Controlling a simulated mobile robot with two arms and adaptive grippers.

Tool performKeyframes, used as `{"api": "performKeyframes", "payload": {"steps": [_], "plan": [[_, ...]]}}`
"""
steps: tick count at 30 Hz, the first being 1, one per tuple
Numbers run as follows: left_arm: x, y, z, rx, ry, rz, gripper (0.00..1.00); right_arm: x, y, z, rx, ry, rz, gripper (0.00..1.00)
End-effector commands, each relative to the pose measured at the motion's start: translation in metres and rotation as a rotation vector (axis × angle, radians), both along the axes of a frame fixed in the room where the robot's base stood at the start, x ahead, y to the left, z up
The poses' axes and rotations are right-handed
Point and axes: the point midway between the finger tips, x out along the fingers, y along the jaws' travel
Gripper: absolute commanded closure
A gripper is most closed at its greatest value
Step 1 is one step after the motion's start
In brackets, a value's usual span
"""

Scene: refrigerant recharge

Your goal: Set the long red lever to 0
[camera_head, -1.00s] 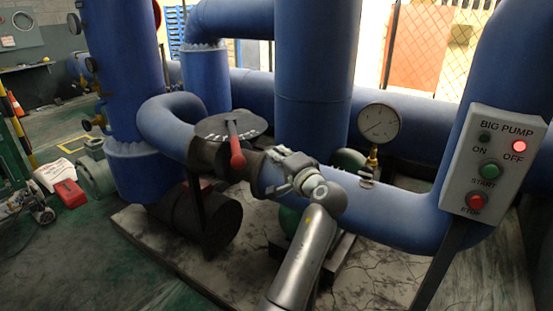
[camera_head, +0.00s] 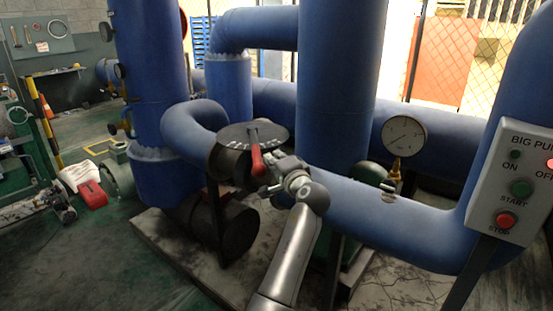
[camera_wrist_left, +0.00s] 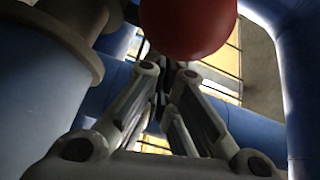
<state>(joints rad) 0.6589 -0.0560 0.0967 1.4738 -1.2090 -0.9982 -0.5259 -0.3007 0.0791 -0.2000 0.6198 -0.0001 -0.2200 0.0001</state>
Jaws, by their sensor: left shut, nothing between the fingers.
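The long red lever (camera_head: 257,161) hangs down over the front edge of a round grey dial plate (camera_head: 240,134) on the blue pipe. Marks on the dial are too small to read. My left gripper (camera_head: 268,184) is shut and empty, just below and right of the lever's end in the head view. In the left wrist view the lever's rounded red end (camera_wrist_left: 188,25) looms large in front of the fingers (camera_wrist_left: 165,75). Whether they touch it I cannot tell. My right gripper is not in view.
A pressure gauge (camera_head: 404,136) stands on the pipe to the right. A grey BIG PUMP control box (camera_head: 513,180) with a green and a red button is at the far right. Thick blue pipes (camera_head: 340,90) surround the dial. A red box (camera_head: 91,194) lies on the floor at left.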

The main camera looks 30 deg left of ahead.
Motion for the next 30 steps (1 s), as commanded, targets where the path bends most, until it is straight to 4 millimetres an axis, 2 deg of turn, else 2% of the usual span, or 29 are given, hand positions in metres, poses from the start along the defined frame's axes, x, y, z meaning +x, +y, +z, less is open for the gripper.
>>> {"api": "performKeyframes", "payload": {"steps": [20,26,30], "plan": [[-0.018,0.016,0.002,0.0,0.003,-0.076,1.0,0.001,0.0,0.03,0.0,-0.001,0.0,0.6],[-0.029,0.027,0.005,0.003,0.005,-0.129,1.0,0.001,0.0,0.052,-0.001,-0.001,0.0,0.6],[-0.041,0.041,0.008,0.004,0.007,-0.197,1.0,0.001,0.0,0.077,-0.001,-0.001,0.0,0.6]]}}
